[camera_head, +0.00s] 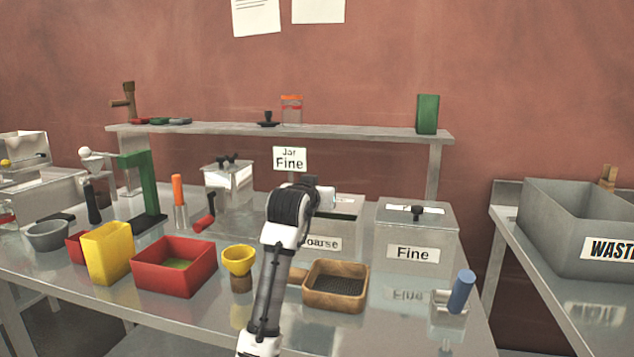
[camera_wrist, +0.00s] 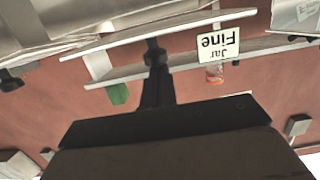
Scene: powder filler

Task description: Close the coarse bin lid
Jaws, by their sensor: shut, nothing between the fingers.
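The coarse bin (camera_head: 348,230) is a grey metal box behind my arm in the head view, its label partly covered. Its top shows a pale strip and a greenish area, and my wrist hides part of it. In the upside-down wrist view, a thin pale plate with a dark knob, which looks like the coarse bin lid (camera_wrist: 110,41), crosses the upper middle. My gripper (camera_wrist: 156,75) is shut and empty, with its dark fingers pointing at the knob. I cannot tell whether they touch it.
The fine bin (camera_head: 417,238) stands close on the right with its knob on top. The jar sign (camera_head: 289,158) and shelf (camera_head: 350,131) are behind. A wooden sieve (camera_head: 336,287), yellow cup (camera_head: 239,262) and red box (camera_head: 174,267) stand in front.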

